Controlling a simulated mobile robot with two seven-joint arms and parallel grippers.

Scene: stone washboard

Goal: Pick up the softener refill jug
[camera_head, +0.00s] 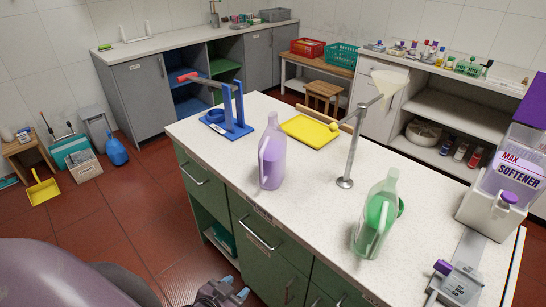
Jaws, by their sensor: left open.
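A translucent jug with pale purple liquid (268,165), the likely softener refill jug, stands upright on the speckled white counter (320,200). A dispenser labelled "MAX SOFTENER" (517,172), with a purple lid and purple knob, stands at the counter's right end. My left gripper (235,289) is at the bottom edge, in front of the green drawers, apart from both jugs. It is open and its jaws look empty. My right gripper is not in view.
A metal post with a funnel-like top (351,150) rises between the jugs. A yellow tray (310,131) and a blue stand (231,120) are behind. A grey device with a purple knob (455,284) lies at front right.

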